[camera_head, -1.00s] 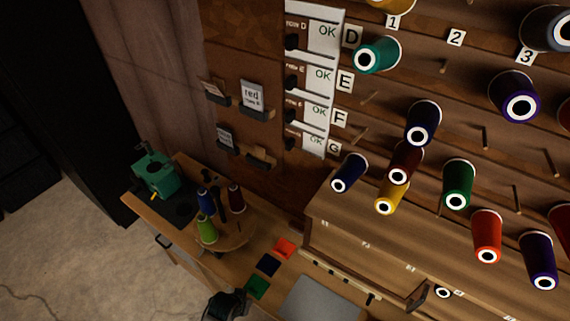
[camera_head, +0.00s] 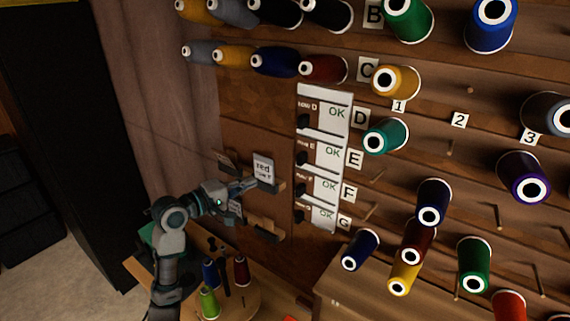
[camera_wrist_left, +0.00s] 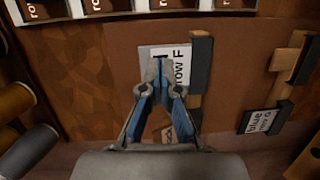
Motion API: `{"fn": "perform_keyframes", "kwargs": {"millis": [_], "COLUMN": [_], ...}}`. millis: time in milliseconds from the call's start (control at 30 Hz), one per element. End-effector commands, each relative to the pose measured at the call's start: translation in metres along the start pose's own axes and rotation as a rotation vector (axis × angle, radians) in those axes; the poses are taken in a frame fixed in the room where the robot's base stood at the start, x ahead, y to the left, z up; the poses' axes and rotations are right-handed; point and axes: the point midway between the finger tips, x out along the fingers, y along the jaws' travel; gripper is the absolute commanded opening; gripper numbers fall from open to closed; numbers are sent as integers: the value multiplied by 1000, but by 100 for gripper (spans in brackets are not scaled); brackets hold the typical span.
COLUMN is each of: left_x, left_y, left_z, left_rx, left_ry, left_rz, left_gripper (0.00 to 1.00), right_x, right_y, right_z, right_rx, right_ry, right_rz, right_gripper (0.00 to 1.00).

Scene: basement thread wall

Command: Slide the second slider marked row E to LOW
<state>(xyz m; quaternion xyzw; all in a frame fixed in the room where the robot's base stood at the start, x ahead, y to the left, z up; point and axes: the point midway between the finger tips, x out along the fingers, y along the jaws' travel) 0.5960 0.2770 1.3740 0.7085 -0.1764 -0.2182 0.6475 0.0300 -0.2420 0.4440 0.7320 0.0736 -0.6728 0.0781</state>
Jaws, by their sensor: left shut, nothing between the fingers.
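The slider panel is a white strip (camera_head: 338,95) on the wooden wall, with stacked D, E, F and G rows. Row E's dark knob (camera_head: 301,158) is the second from the top, at the left end of its row beside an OK label. My left gripper (camera_head: 250,184) is shut and empty, left of the panel and lower than the row E knob, apart from it. In the left wrist view its closed fingers (camera_wrist_left: 157,68) lie in front of a white card marked row F (camera_wrist_left: 180,62). Panel labels are cut off along the top there. My right gripper is not visible.
Thread spools on pegs, including a teal spool (camera_head: 385,136), stand right of the panel. A spool stand (camera_head: 240,300) is below. A wooden cabinet (camera_head: 345,282) juts out at lower right.

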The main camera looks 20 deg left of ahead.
Motion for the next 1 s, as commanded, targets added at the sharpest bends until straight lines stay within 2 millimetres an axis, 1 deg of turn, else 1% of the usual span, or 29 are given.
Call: {"fn": "perform_keyframes", "kwargs": {"millis": [33,100,200,500,600,667,767,1000], "left_x": [-6,-12,-17,-17,-15,-10,3,54], "left_y": [20,37,49,50,50,51,53,58], "left_z": [-2,-2,-3,-3,-3,-2,-2,0], "left_rx": [-20,-46,-65,-68,-69,-70,-70,-71], "left_ry": [-7,-17,-26,-27,-28,-30,-30,-30], "left_rz": [32,61,81,84,83,83,82,82], "left_gripper": [0,0,0,0,0,0,0,0], "right_x": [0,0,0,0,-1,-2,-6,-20], "right_y": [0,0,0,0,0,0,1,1], "right_z": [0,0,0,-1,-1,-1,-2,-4], "right_rx": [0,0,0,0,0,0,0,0], "right_ry": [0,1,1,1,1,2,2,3], "right_rz": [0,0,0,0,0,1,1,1], "right_gripper": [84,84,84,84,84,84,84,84]}}
